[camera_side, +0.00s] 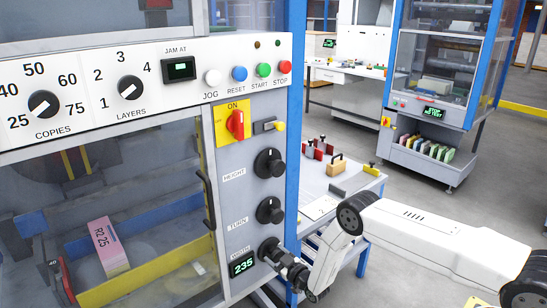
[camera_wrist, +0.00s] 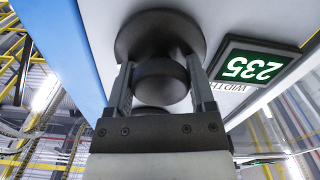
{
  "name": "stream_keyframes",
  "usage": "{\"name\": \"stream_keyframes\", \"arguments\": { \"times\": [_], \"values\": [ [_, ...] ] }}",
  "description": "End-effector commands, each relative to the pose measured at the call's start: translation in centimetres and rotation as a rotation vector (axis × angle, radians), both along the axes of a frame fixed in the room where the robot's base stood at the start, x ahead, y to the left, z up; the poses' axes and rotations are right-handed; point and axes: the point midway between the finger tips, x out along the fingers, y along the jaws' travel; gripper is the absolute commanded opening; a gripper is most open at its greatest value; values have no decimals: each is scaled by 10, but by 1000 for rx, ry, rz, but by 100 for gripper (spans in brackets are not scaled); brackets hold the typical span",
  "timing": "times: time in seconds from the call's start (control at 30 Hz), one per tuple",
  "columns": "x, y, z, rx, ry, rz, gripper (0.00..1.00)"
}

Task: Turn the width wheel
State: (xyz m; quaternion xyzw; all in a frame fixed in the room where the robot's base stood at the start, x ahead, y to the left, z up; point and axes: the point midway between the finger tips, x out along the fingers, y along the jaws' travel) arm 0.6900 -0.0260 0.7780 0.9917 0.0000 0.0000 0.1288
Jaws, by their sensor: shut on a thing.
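The width wheel (camera_side: 267,248) is a black round knob low on the grey side panel, beside the green display (camera_side: 242,264) reading 235. My gripper (camera_side: 290,268) reaches it from the lower right, with its fingers on the wheel. In the wrist view the wheel's round grip (camera_wrist: 161,82) sits between the two fingers of my gripper (camera_wrist: 161,88), in front of a wider black disc. The display (camera_wrist: 247,66) shows there upside down, also reading 235. My gripper is shut on the wheel.
Above are the turn knob (camera_side: 270,210), the height knob (camera_side: 269,164) and a red switch (camera_side: 236,124) on yellow. A black door handle (camera_side: 208,198) is left of the panel. A blue post (camera_side: 294,120) and a small table (camera_side: 345,185) stand to the right.

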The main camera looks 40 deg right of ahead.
Motion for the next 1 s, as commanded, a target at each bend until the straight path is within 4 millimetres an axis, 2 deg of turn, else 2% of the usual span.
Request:
{"name": "stream_keyframes", "arguments": {
  "times": [0.27,0.47,1.0],
  "values": [
    [0,0,0,61,0,0,11],
    [0,0,0,173,0,0,11],
    [0,2,0,656,0,0,11]
  ]
}}
